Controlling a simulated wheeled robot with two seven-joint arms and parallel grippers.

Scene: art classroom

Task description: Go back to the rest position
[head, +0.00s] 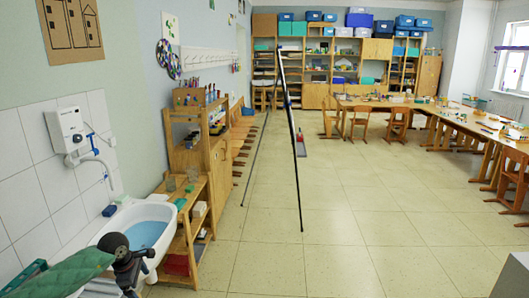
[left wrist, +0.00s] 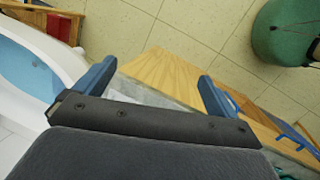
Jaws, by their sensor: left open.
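In the left wrist view my left gripper (left wrist: 157,72) has its two blue fingers spread wide apart. A pale wooden surface (left wrist: 166,70) shows between and beyond the fingers, and I cannot tell how far below it is. Nothing is clearly held between the fingers. In the head view I cannot make out the left fingers. My right gripper is in neither view.
A white sink with blue water (head: 147,233) stands by the left wall, beside a wooden shelf unit (head: 200,150). A black stand (head: 291,130) rises mid-room. Long tables (head: 450,118) and chairs (head: 395,124) line the right. The central floor (head: 350,230) is mostly clear.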

